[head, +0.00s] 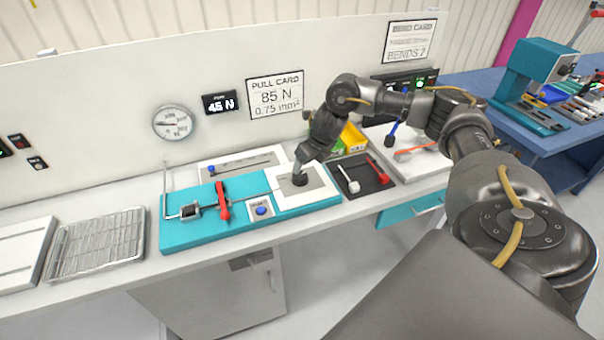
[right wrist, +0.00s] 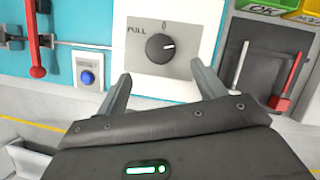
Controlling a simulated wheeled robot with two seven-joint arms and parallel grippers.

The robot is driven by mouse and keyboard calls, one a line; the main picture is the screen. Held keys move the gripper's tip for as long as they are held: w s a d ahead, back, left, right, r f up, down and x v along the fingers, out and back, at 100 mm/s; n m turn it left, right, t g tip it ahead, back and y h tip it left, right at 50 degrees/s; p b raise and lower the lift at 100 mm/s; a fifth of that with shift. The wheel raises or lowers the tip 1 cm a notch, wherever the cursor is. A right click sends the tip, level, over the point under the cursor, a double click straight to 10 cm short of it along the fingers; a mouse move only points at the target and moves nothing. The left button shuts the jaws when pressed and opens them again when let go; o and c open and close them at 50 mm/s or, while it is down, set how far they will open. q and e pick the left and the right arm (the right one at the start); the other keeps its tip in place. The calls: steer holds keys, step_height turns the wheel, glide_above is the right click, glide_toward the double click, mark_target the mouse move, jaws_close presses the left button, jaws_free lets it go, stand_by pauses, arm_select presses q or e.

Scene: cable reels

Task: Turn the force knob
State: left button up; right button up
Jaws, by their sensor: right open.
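The pointer aims to the right and slightly up. In the head view the knob (head: 300,179) sits at the right end of the teal pull fixture (head: 178,233), partly behind my gripper. My right gripper (right wrist: 158,85) is open and empty, its fingers spread wide, one on each side below the knob in the wrist view. Contact with the knob cannot be told. My left gripper is not in view.
A red lever (head: 222,202) and a blue button (head: 261,211) are left of the knob. A dark tray (head: 357,187) with white- and red-handled tools lies right. A display (head: 219,103) reads about 45 N; the pull card (head: 277,93) reads 85 N. A wire rack (head: 98,247) stands left.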

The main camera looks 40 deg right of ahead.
mark_target(301, 176)
steer(key=p+x, duration=0.1)
steer(key=x, duration=0.8)
steer(key=shift+p, duration=0.3)
steer(key=shift+c, duration=0.2)
